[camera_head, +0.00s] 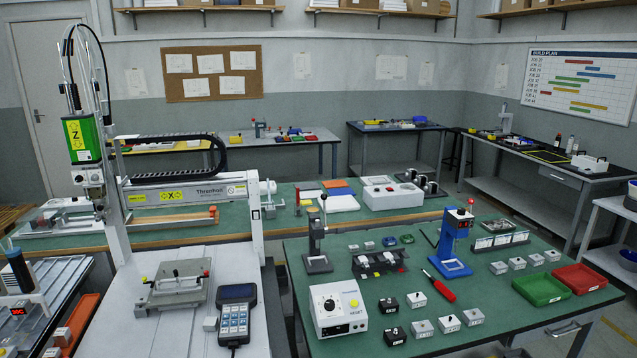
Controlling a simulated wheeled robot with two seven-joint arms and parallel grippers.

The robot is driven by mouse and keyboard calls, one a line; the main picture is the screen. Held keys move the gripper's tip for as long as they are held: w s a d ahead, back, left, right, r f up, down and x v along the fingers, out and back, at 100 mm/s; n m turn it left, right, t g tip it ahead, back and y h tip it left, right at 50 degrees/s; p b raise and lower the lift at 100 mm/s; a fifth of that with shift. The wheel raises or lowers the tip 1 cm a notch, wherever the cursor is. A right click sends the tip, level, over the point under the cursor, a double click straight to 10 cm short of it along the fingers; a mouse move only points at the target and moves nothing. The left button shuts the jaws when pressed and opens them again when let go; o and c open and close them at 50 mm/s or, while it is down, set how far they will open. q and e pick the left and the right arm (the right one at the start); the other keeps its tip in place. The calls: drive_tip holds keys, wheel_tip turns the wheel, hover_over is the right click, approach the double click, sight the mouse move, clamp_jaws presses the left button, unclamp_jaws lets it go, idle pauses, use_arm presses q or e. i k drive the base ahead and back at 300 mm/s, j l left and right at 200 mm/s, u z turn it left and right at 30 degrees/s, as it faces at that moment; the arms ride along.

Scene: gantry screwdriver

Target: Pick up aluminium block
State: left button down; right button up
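Several small silver-grey blocks that look like aluminium stand on the green-topped table at right. In the front group are one block (421,328), a second block (449,323), a third block (473,317) and a fourth block (416,300) beside the red screwdriver (440,286). Two dark blocks stand with them, one at the back (388,305) and one in front (395,336). A row of similar light blocks (517,263) stands further right. I cannot tell which one the task means. Neither gripper is in view.
The green table (510,314) also holds a white control box (338,306), a blue press (455,240), a dark press (316,246), a green tray (541,288) and a red tray (579,278). The gantry (180,193), its fixture (178,287) and a pendant (235,310) are at left.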

sight(211, 324)
drive_tip(key=i+j+z, duration=0.15)
drive_tip(key=j+z, duration=0.2)
drive_tip(key=j, duration=0.85)
drive_tip(key=j+z, duration=0.35)
drive_tip(key=j, duration=0.8)
